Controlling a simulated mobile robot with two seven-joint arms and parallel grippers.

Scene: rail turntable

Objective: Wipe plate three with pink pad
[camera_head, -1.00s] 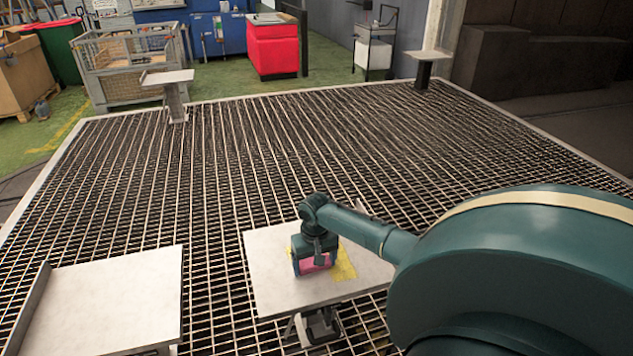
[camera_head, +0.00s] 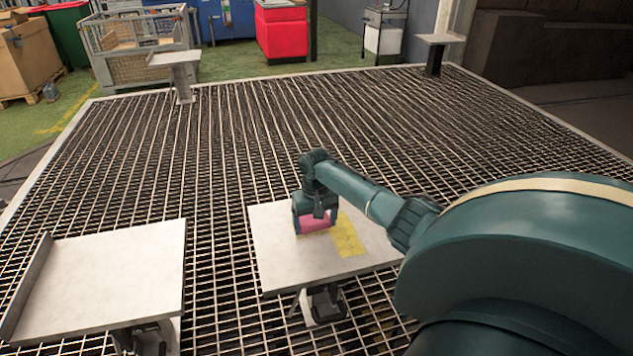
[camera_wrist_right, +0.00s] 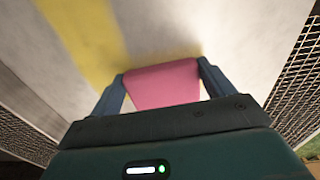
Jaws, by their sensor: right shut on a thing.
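The pink pad (camera_head: 313,224) is held in my right gripper (camera_head: 316,212), over the light grey plate (camera_head: 285,262) in the middle front. In the right wrist view the pad (camera_wrist_right: 162,85) sits between the two fingers of my right gripper (camera_wrist_right: 162,90), against or just over the plate (camera_wrist_right: 180,30). A yellow patch (camera_head: 347,238) lies on the plate, to the right of the pad in the head view. It also shows as a yellow band in the right wrist view (camera_wrist_right: 85,40). Whether the pad touches the plate is hard to tell. My left gripper is not in view.
Another grey plate with a raised left edge (camera_head: 110,275) stands at the front left. Two small plates on posts stand at the back left (camera_head: 175,58) and back right (camera_head: 441,38). A dark grating (camera_head: 250,140) covers the floor between. A wire crate (camera_head: 140,50) stands behind.

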